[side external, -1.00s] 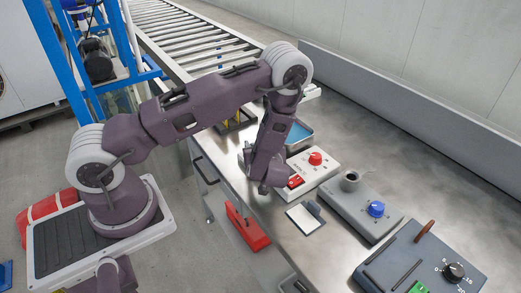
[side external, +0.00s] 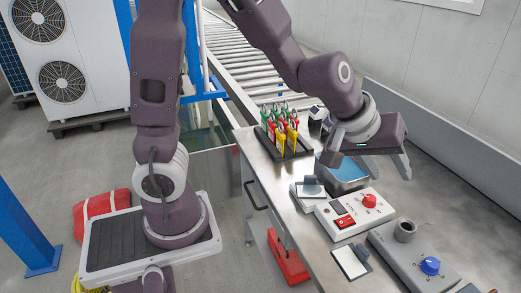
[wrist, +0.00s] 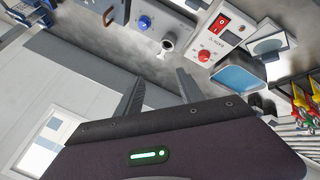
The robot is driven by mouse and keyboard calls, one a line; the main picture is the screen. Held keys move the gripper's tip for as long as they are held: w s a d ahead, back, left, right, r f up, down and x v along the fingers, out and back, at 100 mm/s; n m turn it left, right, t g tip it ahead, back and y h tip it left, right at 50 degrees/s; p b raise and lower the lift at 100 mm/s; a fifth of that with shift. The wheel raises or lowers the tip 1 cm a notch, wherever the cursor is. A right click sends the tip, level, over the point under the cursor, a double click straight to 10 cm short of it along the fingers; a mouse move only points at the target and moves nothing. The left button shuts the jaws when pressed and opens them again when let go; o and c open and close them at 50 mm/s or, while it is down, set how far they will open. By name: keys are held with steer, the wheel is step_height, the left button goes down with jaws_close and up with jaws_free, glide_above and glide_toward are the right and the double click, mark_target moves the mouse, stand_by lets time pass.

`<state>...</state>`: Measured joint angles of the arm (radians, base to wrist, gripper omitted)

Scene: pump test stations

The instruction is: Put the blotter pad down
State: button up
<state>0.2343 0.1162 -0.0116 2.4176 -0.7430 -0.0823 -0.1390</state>
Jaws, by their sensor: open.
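Two flat pads with dark clip-like parts lie on the metal bench; I cannot tell for sure which is the blotter pad. One, pale with a grey upright part (side external: 312,187), lies beside the white switch box; it also shows in the wrist view (wrist: 270,44). The other, a white pad (side external: 350,262), lies in front of that box near the bench's front edge. My gripper (side external: 373,162) is open and raised above the bench, near the blue-lined tray. In the wrist view, nothing is between my fingers (wrist: 161,77).
The blue-lined tray (side external: 343,183) and the white box (side external: 352,225) with a red knob stand close together. A grey box (side external: 404,257) holds a cup. A rack (side external: 290,152) of red, green and yellow tools stands left. A wall (side external: 440,125) runs behind the bench.

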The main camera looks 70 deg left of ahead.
steer(key=s+a+r+m+h, duration=0.1)
steer(key=s+r+m, duration=0.5)
steer(key=s, duration=0.7)
steer(key=s+a+g+y, duration=0.1)
steer(key=s+a, duration=0.2)
steer(key=s, duration=0.2)
steer(key=s+a+m+g+y, duration=0.1)
steer(key=s+a, duration=0.2)
steer(key=s, duration=0.2)
steer(key=shift+s, duration=0.3)
steer(key=shift+a, duration=0.1)
